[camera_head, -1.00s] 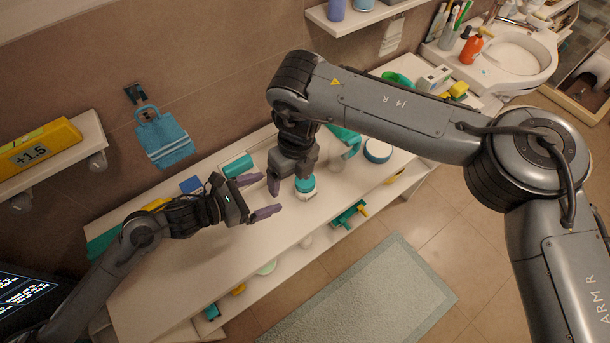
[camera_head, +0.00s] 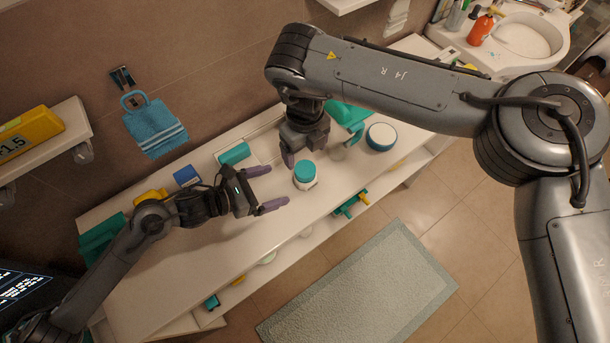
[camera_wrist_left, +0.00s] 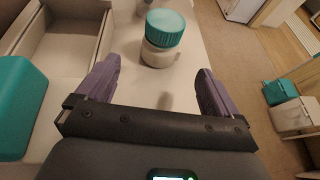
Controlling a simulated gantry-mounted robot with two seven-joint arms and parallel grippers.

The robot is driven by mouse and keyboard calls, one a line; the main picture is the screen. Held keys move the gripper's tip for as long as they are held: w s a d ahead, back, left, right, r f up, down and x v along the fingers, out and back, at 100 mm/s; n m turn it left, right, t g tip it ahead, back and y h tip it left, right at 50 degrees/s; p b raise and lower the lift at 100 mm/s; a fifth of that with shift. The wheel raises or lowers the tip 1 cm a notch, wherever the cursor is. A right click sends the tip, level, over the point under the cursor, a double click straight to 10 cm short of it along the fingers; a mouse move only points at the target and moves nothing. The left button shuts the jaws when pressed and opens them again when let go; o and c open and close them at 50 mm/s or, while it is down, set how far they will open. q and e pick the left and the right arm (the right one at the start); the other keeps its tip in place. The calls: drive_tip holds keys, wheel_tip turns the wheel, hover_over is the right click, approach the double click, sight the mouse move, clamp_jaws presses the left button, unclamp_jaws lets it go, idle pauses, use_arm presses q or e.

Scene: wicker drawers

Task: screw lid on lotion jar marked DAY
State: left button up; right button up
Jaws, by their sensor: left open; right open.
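A small white jar with a teal lid (camera_head: 305,173) on its top stands upright on the white counter; no DAY mark is readable. In the left wrist view the lidded jar (camera_wrist_left: 163,35) is ahead of and between my left fingers, beyond their tips. I cannot tell whether the lid is screwed tight. My left gripper (camera_head: 278,187) is open and empty, just left of the jar, its fingers pointing towards it. My right gripper (camera_head: 304,153) is open just behind the jar, pointing down; its far finger is mostly hidden.
A round blue-and-white container (camera_head: 381,137) stands to the right of the jar. The counter front (camera_head: 235,235) is clear. My right arm spans the upper right.

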sight(305, 169)
use_arm(q)
drive_tip(key=x, duration=0.9)
drive_tip(key=shift+d, duration=0.15)
clamp_jaws()
idle(0.5)
use_arm(e)
drive_tip(key=shift+f, duration=0.15)
drive_tip(key=shift+f, duration=3.9)
